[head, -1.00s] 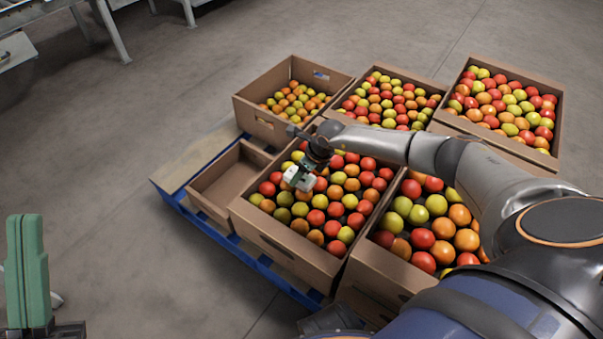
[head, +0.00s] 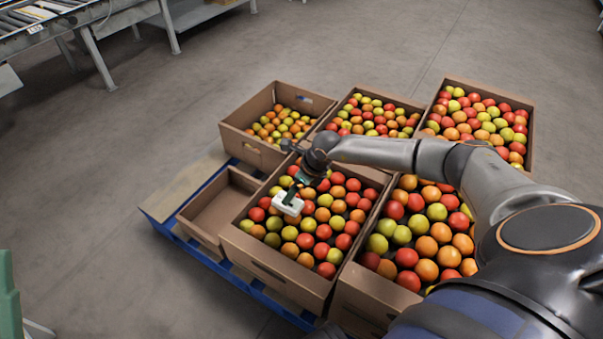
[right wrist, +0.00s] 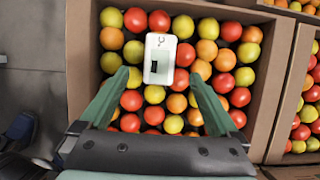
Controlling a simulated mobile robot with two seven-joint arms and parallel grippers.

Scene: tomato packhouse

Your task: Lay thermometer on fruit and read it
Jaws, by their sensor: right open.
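Only a green part of my left gripper (head: 8,302) shows at the left edge.
Several more cardboard crates of red, orange and yellow tomatoes stand around it, one at the right (head: 347,303). An empty cardboard tray (head: 213,212) sits at the left on a blue pallet (head: 245,284). A roller conveyor (head: 62,22) stands far left. Open floor lies between.

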